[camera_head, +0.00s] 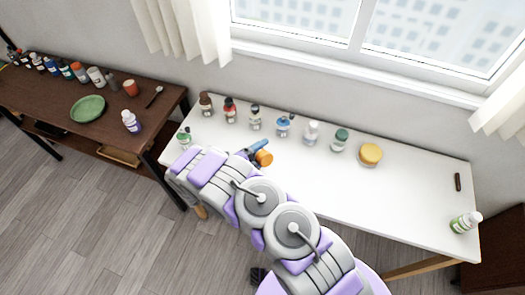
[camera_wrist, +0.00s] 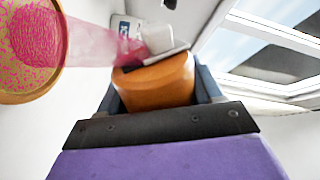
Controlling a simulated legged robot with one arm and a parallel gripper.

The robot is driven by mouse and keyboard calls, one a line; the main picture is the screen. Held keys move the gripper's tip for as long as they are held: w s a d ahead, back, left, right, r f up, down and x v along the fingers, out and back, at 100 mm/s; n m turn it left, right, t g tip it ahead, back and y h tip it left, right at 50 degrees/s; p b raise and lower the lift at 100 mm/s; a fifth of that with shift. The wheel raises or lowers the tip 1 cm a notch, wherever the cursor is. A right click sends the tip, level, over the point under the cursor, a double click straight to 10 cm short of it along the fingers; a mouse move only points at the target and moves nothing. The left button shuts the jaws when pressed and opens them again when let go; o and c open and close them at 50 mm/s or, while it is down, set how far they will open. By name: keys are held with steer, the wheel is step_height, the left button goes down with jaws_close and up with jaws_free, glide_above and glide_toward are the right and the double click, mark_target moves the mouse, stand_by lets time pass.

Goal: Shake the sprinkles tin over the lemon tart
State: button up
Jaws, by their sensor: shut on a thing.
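My gripper (camera_head: 258,151) is over the left part of the white table, shut on the orange sprinkles tin (camera_head: 265,158). In the wrist view the tin (camera_wrist: 155,85) sits between my two fingers, tipped, with a pale top end. A pink stream of sprinkles (camera_wrist: 95,47) runs from its top to the left. The lemon tart (camera_wrist: 35,45) is at the upper left of the wrist view, cut by the frame edge. Its golden crust rings a top speckled with pink.
Several bottles (camera_head: 283,127) stand along the back of the white table (camera_head: 400,195), with a yellow round thing (camera_head: 370,154) at their right. A dark table (camera_head: 60,95) holds a green plate (camera_head: 88,108). The table's right half is mostly clear.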

steer(key=shift+a, duration=0.45)
steer(key=shift+d, duration=0.15)
